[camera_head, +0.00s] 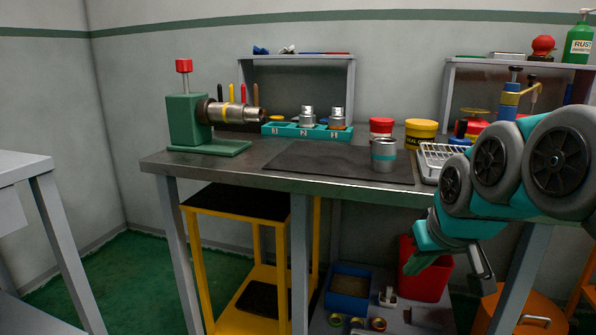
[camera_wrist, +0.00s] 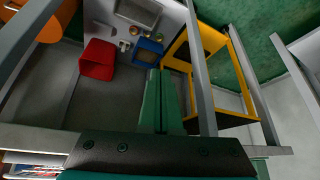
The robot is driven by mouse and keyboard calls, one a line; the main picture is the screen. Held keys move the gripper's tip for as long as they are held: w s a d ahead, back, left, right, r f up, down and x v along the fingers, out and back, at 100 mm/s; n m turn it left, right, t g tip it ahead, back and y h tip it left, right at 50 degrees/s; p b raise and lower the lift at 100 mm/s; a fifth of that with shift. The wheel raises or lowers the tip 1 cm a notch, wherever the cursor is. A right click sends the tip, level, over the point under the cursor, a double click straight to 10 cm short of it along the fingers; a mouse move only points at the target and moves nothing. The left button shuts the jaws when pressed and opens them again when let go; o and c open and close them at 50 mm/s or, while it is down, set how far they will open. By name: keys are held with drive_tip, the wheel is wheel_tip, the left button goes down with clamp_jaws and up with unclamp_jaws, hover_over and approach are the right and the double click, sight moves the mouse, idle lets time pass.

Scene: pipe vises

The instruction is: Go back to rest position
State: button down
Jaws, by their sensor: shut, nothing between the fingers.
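My gripper (camera_head: 408,269) hangs at the lower right in the head view, in front of the workbench (camera_head: 255,172) and below its top. Its green fingers also show in the wrist view (camera_wrist: 159,73), closed together with nothing between them. My teal and grey arm is folded at the right of the head view and covers part of the bench's right end. The gripper holds nothing and appears apart from the bench.
A green pipe vise (camera_head: 187,122) stands at the bench's left. A metal can (camera_head: 383,155) sits on the dark mat (camera_head: 320,162). Below are a red bin (camera_head: 432,280), a blue bin (camera_head: 348,290) and a yellow stand (camera_head: 197,262). Green floor is clear at left.

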drive_tip(key=s+a+f+g, duration=0.2)
drive_tip(key=s+f+g, duration=0.1)
drive_tip(key=s+f, duration=0.6)
drive_tip(key=s+a+f+g, duration=0.2)
drive_tip(key=s+f+g, duration=0.2)
drive_tip(key=s+f, duration=0.5)
drive_tip(key=s, duration=0.5)
drive_tip(key=shift+s+a+m+g+h, duration=0.3)
drive_tip(key=shift+s+m+h, duration=0.1)
